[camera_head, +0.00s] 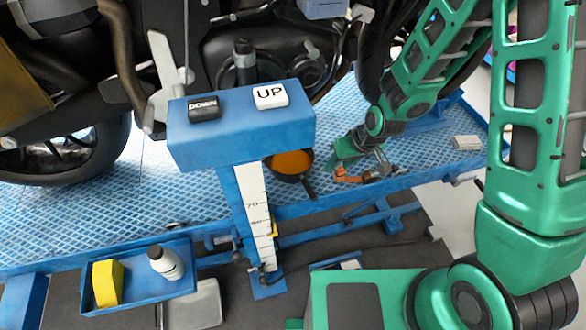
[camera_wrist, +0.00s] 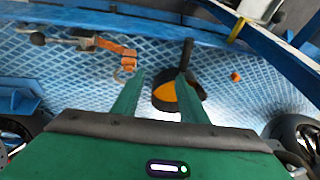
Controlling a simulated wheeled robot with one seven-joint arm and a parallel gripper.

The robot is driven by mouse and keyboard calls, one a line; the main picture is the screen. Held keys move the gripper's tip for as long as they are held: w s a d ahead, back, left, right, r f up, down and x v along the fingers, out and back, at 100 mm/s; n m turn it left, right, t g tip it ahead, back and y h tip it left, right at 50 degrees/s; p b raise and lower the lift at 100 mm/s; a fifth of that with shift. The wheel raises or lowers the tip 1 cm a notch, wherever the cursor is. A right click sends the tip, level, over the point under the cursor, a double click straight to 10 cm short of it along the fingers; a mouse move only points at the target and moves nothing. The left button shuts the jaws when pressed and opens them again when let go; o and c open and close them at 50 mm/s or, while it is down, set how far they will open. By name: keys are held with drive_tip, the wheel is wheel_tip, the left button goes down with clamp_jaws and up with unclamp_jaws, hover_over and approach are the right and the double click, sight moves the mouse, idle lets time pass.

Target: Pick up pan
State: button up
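The pan (camera_head: 290,162) is dark with an orange inside and lies on the blue lift platform, partly hidden behind the control post in the head view. Its dark handle points toward the platform's front edge. In the wrist view the pan (camera_wrist: 164,96) shows between and beyond the fingers; the right finger covers part of it, and the handle extends up the picture by that fingertip. My gripper (camera_wrist: 162,76) is open, with nothing held between its fingers. In the head view my gripper (camera_head: 346,152) is just right of the pan, above the platform.
An orange-and-metal tool (camera_head: 362,172) lies right of the pan. A small orange ball (camera_wrist: 235,76) lies near the pan. The blue control box (camera_head: 240,130) with UP and DOWN buttons stands in front. A motorcycle (camera_head: 240,50) stands behind. A blue tray (camera_head: 140,300) holds a bottle and yellow block.

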drive_tip(key=y, duration=0.1)
approach(307, 183)
drive_tip(key=f, duration=0.1)
drive_tip(key=shift+n, duration=0.3)
drive_tip(key=shift+w+x, duration=0.2)
drive_tip(key=shift+x, duration=5.15)
drive_tip(key=shift+a+r, duration=0.1)
clamp_jaws()
